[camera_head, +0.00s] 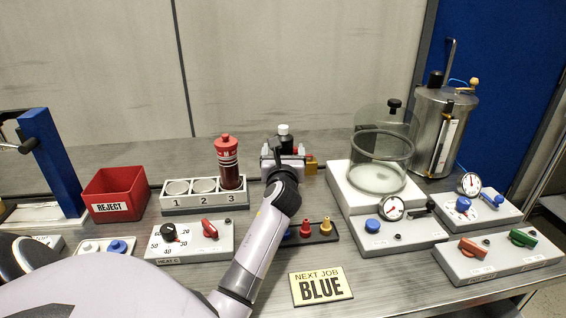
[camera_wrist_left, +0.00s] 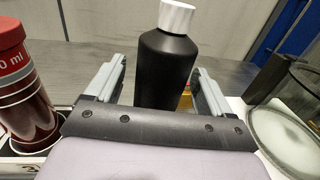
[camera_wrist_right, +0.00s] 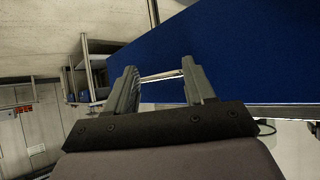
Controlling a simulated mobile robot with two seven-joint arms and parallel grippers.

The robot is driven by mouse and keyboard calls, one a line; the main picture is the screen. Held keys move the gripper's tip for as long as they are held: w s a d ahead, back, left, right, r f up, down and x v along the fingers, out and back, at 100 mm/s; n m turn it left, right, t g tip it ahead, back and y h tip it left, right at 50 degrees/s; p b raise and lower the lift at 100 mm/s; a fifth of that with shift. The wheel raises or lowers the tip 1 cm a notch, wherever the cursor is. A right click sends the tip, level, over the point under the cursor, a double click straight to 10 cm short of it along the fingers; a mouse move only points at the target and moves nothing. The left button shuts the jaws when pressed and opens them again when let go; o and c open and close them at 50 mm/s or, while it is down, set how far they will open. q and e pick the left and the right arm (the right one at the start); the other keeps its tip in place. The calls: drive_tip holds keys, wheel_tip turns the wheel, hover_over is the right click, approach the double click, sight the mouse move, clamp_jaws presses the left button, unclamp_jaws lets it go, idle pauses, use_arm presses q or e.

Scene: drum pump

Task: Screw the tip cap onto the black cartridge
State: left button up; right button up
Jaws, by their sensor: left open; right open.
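The black cartridge (camera_head: 284,143) stands upright at the back middle of the bench, with a white ribbed cap-like piece on its top. In the left wrist view the black cartridge (camera_wrist_left: 163,65) stands between the two fingers of my left gripper (camera_wrist_left: 162,75), and the white piece (camera_wrist_left: 177,16) sits on its upper end. My left gripper (camera_head: 285,156) is open around the cartridge, with a gap visible on each side. The cartridge's lower part is hidden behind the gripper. My right gripper (camera_wrist_right: 165,85) is open and empty, facing a blue panel; it does not show clearly in the head view.
A numbered rack (camera_head: 205,195) holds a red cartridge (camera_head: 228,163) in slot 3. A black tray (camera_head: 325,238) with coloured nozzle pieces lies partly behind my left arm. A glass chamber (camera_head: 381,160) stands right; a red reject bin (camera_head: 113,193) left. A sign (camera_head: 321,287) reads NEXT JOB BLUE.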

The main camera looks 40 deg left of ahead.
use_arm(q)
drive_tip(key=v, duration=1.2)
idle(0.4)
